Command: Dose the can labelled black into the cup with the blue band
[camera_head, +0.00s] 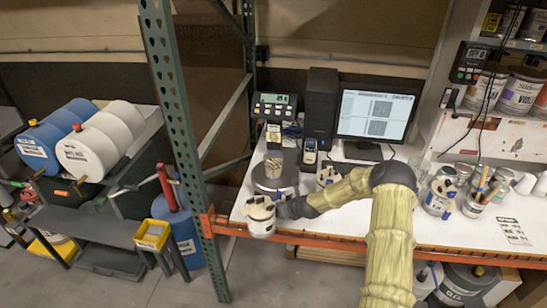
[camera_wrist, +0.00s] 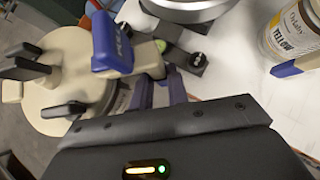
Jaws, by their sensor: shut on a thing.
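In the head view my gripper (camera_head: 282,208) is at the front left edge of the white bench. It is shut on a white can (camera_head: 261,222) with dark lid fittings, held about upright at or just past that edge. In the wrist view the held can's beige lid (camera_wrist: 50,98) with black knobs is at left, beside my gripper's fingers (camera_wrist: 165,88). A blue piece with lettering sits by the fingers. The held can's label is too small to read. A small container (camera_head: 273,165) stands on the round scale (camera_head: 274,184); I cannot make out a blue band.
A can labelled yellow (camera_wrist: 291,35) stands on the bench close to the right in the wrist view. More cans (camera_head: 438,195) stand at the bench's right. A green rack post (camera_head: 185,130) and orange beam (camera_head: 330,243) border the bench. A monitor (camera_head: 377,115) stands behind.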

